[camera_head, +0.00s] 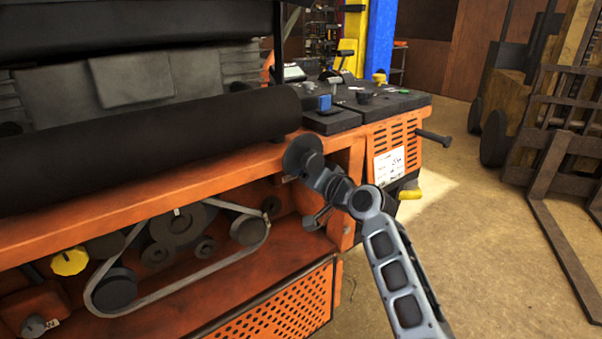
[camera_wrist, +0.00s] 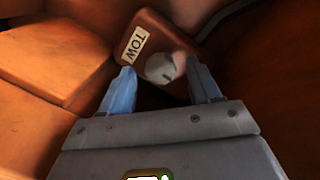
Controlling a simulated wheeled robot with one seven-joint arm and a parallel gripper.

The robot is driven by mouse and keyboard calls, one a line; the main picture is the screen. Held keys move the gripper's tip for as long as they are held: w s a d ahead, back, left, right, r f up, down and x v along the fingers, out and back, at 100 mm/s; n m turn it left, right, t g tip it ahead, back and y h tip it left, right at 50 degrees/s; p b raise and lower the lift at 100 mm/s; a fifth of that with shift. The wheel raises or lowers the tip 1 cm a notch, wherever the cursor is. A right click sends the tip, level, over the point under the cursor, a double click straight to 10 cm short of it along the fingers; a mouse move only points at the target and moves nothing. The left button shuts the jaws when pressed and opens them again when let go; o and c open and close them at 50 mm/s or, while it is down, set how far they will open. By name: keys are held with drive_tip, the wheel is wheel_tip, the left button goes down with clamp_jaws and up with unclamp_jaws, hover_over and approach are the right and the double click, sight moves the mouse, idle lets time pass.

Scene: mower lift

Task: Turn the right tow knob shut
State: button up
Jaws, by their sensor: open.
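The right tow knob (camera_wrist: 160,68) shows in the wrist view as a small round grey knob with a dark slot mark. It sits on an orange-brown block beside a white label reading TOW (camera_wrist: 135,46). My gripper (camera_wrist: 160,78) is open, with one blue-grey finger on each side of the knob. I cannot tell whether either finger touches it. In the head view my arm reaches to the right end of the orange mower's open bay, and my gripper is small and partly hidden there. The right knob cannot be made out in that view.
In the head view, a belt (camera_head: 205,266) runs around pulleys in the bay. A yellow knob (camera_head: 70,261) and another grey knob (camera_head: 33,325) are at the left. The mower's orange ledge (camera_head: 150,185) lies above the bay. A forklift (camera_head: 560,150) stands right; floor between is clear.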

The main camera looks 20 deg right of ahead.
drive_tip(key=v, duration=0.7)
drive_tip(key=shift+s, duration=0.2)
